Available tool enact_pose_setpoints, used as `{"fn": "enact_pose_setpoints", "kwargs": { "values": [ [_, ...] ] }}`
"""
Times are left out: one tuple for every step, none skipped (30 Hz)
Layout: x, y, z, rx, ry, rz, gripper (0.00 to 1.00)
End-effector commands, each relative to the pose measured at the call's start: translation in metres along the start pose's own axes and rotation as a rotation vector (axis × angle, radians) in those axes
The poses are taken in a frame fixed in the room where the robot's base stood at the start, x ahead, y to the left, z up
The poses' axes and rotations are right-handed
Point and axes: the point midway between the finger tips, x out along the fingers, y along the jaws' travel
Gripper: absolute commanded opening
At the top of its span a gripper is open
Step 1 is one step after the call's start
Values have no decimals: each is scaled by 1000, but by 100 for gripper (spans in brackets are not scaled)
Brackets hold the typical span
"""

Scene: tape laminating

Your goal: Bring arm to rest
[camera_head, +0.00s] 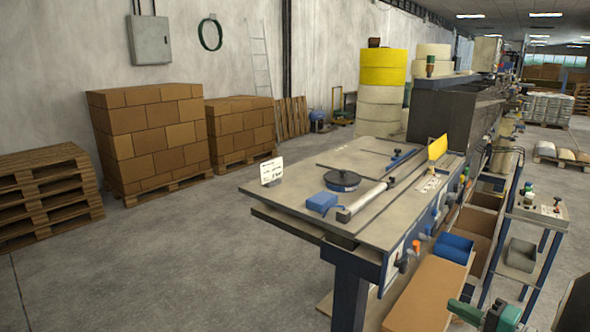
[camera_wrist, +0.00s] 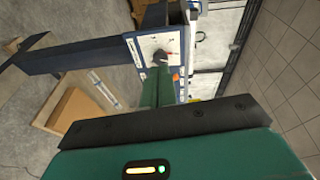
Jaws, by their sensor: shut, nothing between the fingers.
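My gripper (camera_head: 455,307) is at the bottom right of the head view, low beside the near end of the work table (camera_head: 310,205). Its green fingers are together, pointing left, with a dark palm behind them. In the wrist view my gripper (camera_wrist: 161,72) shows shut green fingers beyond the dark palm. Nothing shows between them. A white panel with a dark and red knob (camera_wrist: 160,55) appears behind the fingertips. I cannot tell the gap between fingertips and panel.
A blue-legged stand (camera_head: 545,215) is to the right. A blue block (camera_head: 322,202) and a dark disc (camera_head: 342,180) lie on the table. Pallets (camera_head: 45,195) are far left; the floor between is clear.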

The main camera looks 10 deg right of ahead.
Motion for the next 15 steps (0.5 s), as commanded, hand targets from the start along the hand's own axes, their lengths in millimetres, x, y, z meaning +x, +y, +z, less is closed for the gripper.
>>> {"fn": "enact_pose_setpoints", "kwargs": {
  "values": [
    [13,-7,16,-3,-58,27,0],
    [20,-10,26,-2,-93,47,0],
    [28,-14,40,-3,-142,78,0],
    [34,-17,52,-5,-180,102,0],
    [41,-20,65,-7,-221,131,0],
    [49,-23,84,-15,-279,174,0],
    [54,-26,99,-24,-323,212,0],
    [59,-28,114,-35,-368,251,0],
    [64,-31,136,-55,-426,309,0],
    [66,-32,151,-74,-466,355,0],
    [67,-33,166,-94,-504,400,0],
    [68,-34,184,-127,-549,461,0],
    [67,-34,197,-154,-577,506,0],
    [66,-34,209,-185,-603,551,0],
    [64,-35,223,-228,-633,610,0]
  ]
}}
